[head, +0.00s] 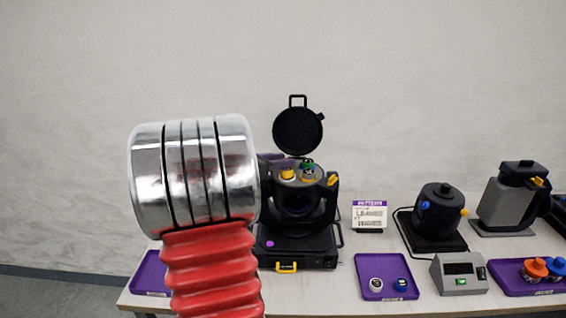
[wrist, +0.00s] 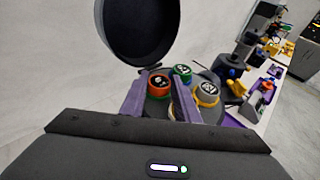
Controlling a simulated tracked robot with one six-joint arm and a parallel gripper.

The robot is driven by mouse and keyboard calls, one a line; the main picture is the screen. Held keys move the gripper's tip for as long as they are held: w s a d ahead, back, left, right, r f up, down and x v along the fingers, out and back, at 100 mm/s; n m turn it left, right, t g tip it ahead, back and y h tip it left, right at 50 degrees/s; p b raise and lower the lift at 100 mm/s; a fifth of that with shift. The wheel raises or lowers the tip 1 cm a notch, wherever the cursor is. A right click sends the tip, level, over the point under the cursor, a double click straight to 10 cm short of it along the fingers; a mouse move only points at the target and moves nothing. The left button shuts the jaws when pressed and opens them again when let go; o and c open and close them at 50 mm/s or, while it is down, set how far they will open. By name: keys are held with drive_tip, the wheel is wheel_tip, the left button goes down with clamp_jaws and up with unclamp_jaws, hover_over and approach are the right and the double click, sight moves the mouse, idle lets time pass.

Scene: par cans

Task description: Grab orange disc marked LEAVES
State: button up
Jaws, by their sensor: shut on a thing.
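The orange disc (wrist: 158,91), with a black top and a white mark too small to read, sits between the two purple fingers of my gripper (wrist: 160,82) in the wrist view. My gripper is shut on it, one finger at each side. The disc is at the top of the dark round can, beside a green disc (wrist: 182,70) and a grey-topped disc with a yellow rim (wrist: 208,94). I cannot tell whether it still touches the can. In the head view my arm covers most of the gripper, and the held disc is hidden.
The can's round black lid (head: 298,132) stands open above the can (head: 296,205). A purple tray (head: 387,292) with two small discs lies to the right. Further right are a dark pot (head: 439,212), a grey scale (head: 460,286) and a purple tray (head: 507,286) holding orange and blue knobs.

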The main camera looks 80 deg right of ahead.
wheel_tip(320, 180, up, 10)
drive_tip(key=shift+f, duration=0.25)
idle(0.6)
